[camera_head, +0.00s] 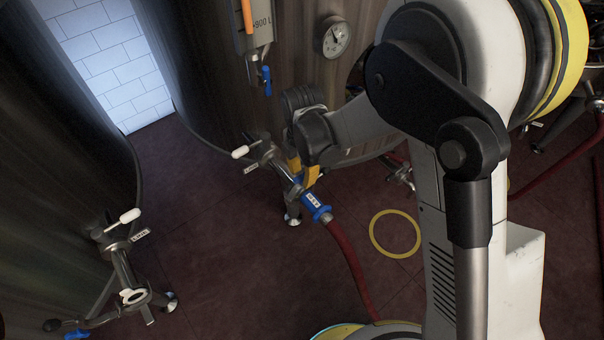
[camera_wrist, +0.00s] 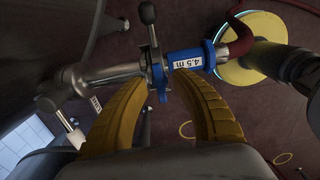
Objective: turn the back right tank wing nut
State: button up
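The back right tank's outlet pipe in the head view (camera_head: 268,158) ends in a clamp joined to a red hose by a blue coupling (camera_head: 317,207) with a white label. In the wrist view the coupling's label (camera_wrist: 188,62) reads 4.5 m, and the blue clamp (camera_wrist: 158,75) sits to its left. A small blue part hangs at the clamp's lower end; I cannot tell if it is the wing nut. My gripper (camera_wrist: 163,80) has its yellow fingers apart around the clamp's lower end, with a gap between them. In the head view my gripper (camera_head: 303,175) is at the pipe end, partly hiding the clamp.
The red hose (camera_head: 352,262) runs down to a yellow-rimmed disc. A yellow ring (camera_head: 395,233) lies on the dark red floor. A second outlet pipe (camera_head: 124,265) stands at the left tank. A pressure gauge (camera_head: 332,38) is on the back tank.

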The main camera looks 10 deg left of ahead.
grip_shut()
